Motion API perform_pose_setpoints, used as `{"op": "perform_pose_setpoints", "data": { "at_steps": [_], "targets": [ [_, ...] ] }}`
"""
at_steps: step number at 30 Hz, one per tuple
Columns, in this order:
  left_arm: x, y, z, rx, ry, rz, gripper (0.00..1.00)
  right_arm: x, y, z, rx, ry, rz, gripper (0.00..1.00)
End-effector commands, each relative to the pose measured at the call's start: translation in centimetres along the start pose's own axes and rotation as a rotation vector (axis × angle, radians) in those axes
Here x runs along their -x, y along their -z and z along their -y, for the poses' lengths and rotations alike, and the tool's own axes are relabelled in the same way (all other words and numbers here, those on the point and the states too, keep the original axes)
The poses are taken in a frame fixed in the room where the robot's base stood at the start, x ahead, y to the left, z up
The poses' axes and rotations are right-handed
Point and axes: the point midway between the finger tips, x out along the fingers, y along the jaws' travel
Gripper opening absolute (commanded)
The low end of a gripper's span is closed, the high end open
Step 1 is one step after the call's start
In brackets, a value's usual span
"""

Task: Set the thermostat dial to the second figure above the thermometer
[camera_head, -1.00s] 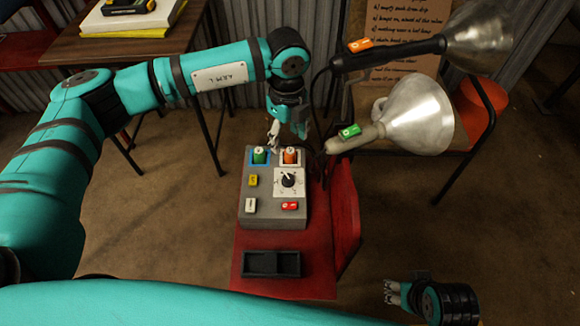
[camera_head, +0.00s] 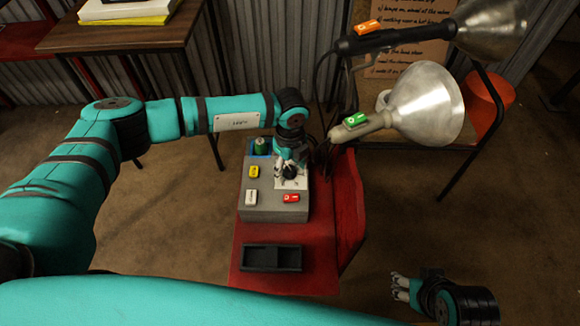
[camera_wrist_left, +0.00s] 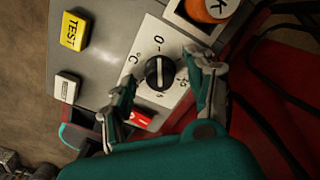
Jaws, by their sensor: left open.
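The thermostat dial (camera_wrist_left: 160,72) is a round black knob with a pale line, on a white plate (camera_wrist_left: 149,42) with figures and a °C mark. The line points roughly towards the 0 mark; other figures are partly hidden or too small to read surely. My left gripper (camera_wrist_left: 162,80) is open, one finger on each side of the dial, contact unclear. In the head view, my left gripper (camera_head: 289,160) is over the dial (camera_head: 290,171). My right gripper (camera_head: 398,286) is at lower right, away from the box; its opening is unclear. I cannot make out a thermometer.
The grey control box (camera_head: 272,214) stands on a red seat (camera_head: 248,283) with a black tray (camera_head: 271,258). It carries a yellow TEST button (camera_wrist_left: 74,30), white and red switches, a green knob (camera_head: 261,146) and an orange knob (camera_wrist_left: 212,8). Metal lamps (camera_head: 424,105) stand at right.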

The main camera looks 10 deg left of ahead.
Motion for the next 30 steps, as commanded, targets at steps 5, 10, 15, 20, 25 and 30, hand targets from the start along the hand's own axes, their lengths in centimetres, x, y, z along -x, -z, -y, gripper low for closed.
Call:
{"op": "perform_pose_setpoints", "data": {
  "at_steps": [5, 10, 15, 20, 25, 30],
  "targets": [
    [-0.05, 0.02, 0.00, -0.001, 0.000, 0.000, 0.56, -0.01, 0.05, 0.03, 0.001, 0.001, -0.002, 0.40],
    [-0.03, 0.02, 0.00, -0.001, 0.000, 0.000, 0.41, -0.01, 0.03, 0.05, 0.001, 0.001, -0.001, 0.40],
    [-0.02, 0.03, 0.01, -0.001, 0.000, 0.000, 0.19, -0.02, 0.02, 0.06, 0.001, 0.001, 0.000, 0.40],
    [-0.01, 0.03, 0.02, -0.001, 0.000, 0.000, 0.00, -0.02, 0.05, 0.06, 0.001, 0.001, -0.001, 0.40],
    [0.01, 0.03, 0.03, -0.010, 0.001, 0.000, 0.00, 0.00, 0.08, 0.05, 0.001, 0.001, 0.000, 0.40],
    [0.04, 0.03, 0.04, -0.059, 0.001, 0.000, 0.00, 0.07, -0.10, 0.04, 0.001, 0.001, 0.010, 0.40]
  ]
}}
